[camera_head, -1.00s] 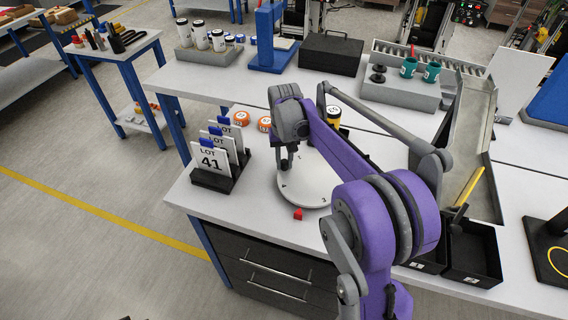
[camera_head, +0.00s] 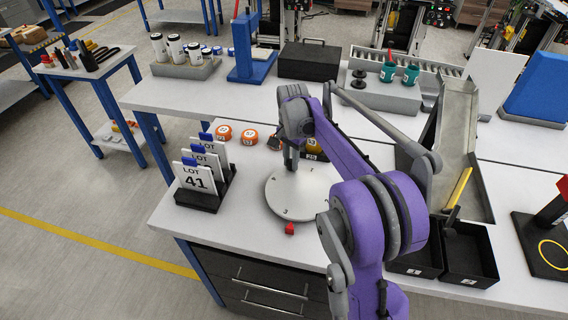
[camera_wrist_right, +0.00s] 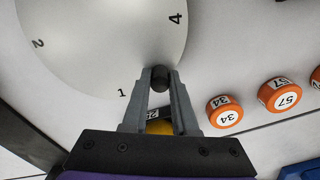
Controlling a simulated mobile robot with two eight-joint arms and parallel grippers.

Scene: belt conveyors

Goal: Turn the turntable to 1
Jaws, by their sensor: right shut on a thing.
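The turntable (camera_head: 301,199) is a round pale grey disc on the near bench, with numbers near its rim. In the right wrist view the disc (camera_wrist_right: 95,45) shows 1, 2 and 4, with 1 left of my fingers and 4 beyond them. A small red marker (camera_head: 290,229) sits on the bench at the disc's near edge. My right gripper (camera_head: 291,166) reaches down at the disc's far edge. In the wrist view its fingers (camera_wrist_right: 160,82) are closed around a dark round peg (camera_wrist_right: 160,76) at the rim. My left gripper is out of view.
Orange-rimmed pucks (camera_head: 249,137) lie behind the disc, and a yellow-and-black container (camera_head: 313,148) stands close behind my gripper. A card rack (camera_head: 203,199) is at the left. Black bins (camera_head: 468,252) and a metal chute (camera_head: 456,130) are at the right.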

